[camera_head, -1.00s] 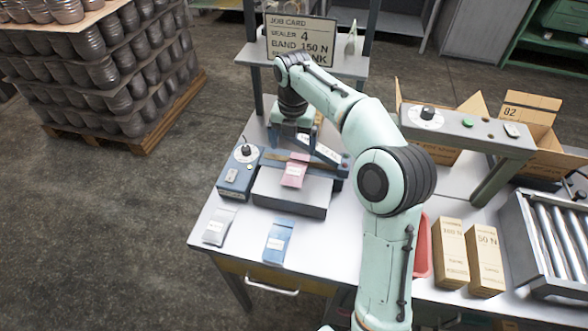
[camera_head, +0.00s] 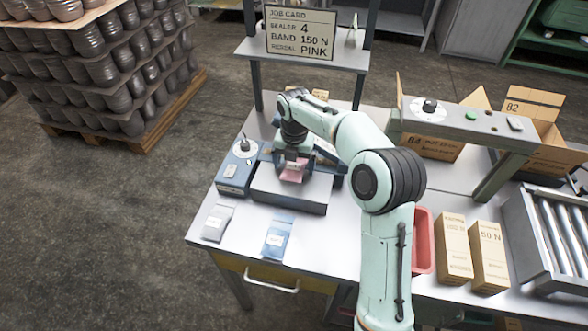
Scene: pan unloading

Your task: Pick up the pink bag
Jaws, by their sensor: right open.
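The pink bag (camera_head: 292,174) lies on the grey sealer block on the table, its upper part covered by my right gripper. My right gripper (camera_head: 293,163) is right over the pink bag, its fingers open and pointing down around or just above it; I cannot tell if they touch it. A white label shows between the fingers. The job card (camera_head: 301,33) above reads sealer 4, band 150 N, reseal pink. My left gripper is not in view.
A blue bag (camera_head: 277,240) and a grey bag (camera_head: 217,223) lie at the table's front left. A blue dial box (camera_head: 238,166) stands left of the sealer block (camera_head: 290,193). A red tray (camera_head: 422,240), tan cartons (camera_head: 488,255) and a roller conveyor (camera_head: 545,235) are to the right.

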